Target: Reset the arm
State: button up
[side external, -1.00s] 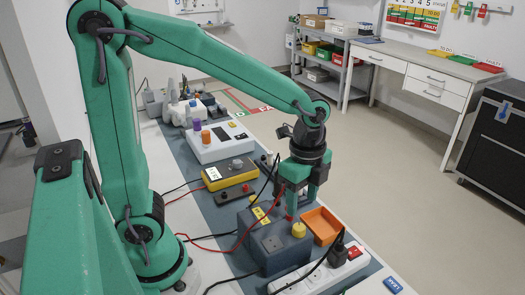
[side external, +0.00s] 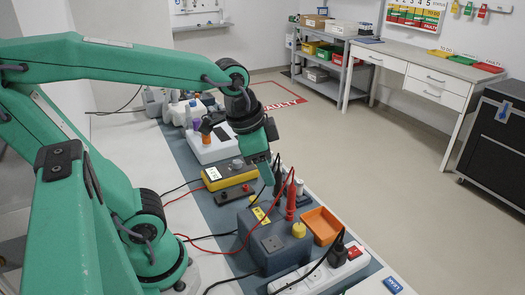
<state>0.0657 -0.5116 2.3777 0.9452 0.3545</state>
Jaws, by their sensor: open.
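A white power strip (side external: 318,276) is in front. A yellow meter (side external: 228,174) and white device (side external: 210,146) stand behind. Red and black leads loop across the bench.

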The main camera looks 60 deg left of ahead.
jog(key=s+n, duration=0.1)
jog(key=s+a+n+t, duration=0.1)
jog(key=n, duration=0.1)
jog(key=s+r+n, duration=0.1)
jog(key=shift+s+a+n+t, duration=0.15)
jog(key=shift+a+n+t, duration=0.2)
jog(key=shift+n+t, duration=0.05)
dwell(1.7)
